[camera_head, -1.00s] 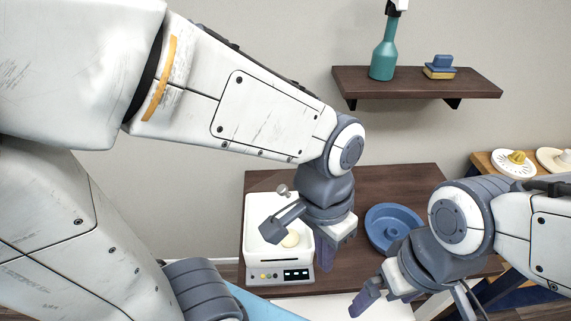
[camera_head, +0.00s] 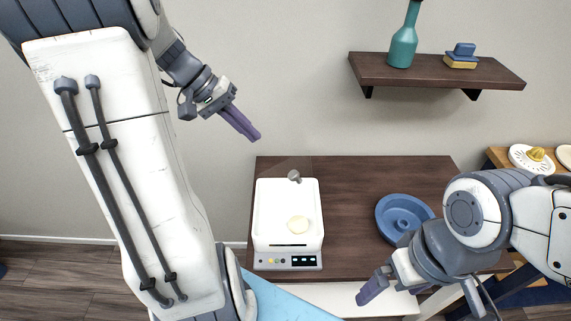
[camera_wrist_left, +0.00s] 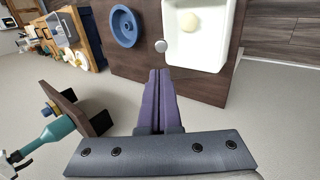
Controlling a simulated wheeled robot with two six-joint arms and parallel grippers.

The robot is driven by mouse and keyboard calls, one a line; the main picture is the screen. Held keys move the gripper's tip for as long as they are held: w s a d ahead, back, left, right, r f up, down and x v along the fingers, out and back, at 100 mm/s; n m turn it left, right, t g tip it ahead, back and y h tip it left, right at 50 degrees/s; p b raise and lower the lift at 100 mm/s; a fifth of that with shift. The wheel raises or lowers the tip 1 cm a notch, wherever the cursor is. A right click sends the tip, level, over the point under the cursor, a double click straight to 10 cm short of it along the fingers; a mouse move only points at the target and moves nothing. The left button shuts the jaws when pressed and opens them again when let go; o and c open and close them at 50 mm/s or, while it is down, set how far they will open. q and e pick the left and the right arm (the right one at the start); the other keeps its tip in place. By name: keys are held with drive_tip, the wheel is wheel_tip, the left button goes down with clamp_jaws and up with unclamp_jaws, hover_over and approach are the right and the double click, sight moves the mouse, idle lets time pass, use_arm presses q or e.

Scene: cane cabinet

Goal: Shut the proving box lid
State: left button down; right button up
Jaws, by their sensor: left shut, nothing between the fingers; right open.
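The proving box (camera_head: 259,225) is a white open-topped box with a front control panel, standing on the brown table. A pale round dough ball (camera_head: 298,225) lies inside. A grey round knob (camera_head: 294,176) shows at its back edge, apparently on a faint see-through lid standing open; the lid's outline is hard to make out. The box (camera_wrist_left: 225,62) and knob (camera_wrist_left: 161,46) also show in the left wrist view. My left gripper (camera_head: 243,124) is shut and empty, above and behind the box to the left. My right gripper (camera_head: 374,287) is open, low to the right of the box.
A blue round dish (camera_head: 392,206) sits on the brown table (camera_head: 350,175) right of the box. A wall shelf (camera_head: 440,73) holds a teal bottle (camera_head: 403,47) and stacked blocks (camera_head: 462,56). The space directly above the box is clear.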

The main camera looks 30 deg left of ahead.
sight(293, 173)
use_arm(q)
drive_tip(key=p+x, duration=0.1)
drive_tip(key=x, duration=1.2)
drive_tip(key=shift+f+p, duration=0.15)
drive_tip(key=shift+p, duration=0.25)
use_arm(e)
drive_tip(key=shift+r, duration=0.95)
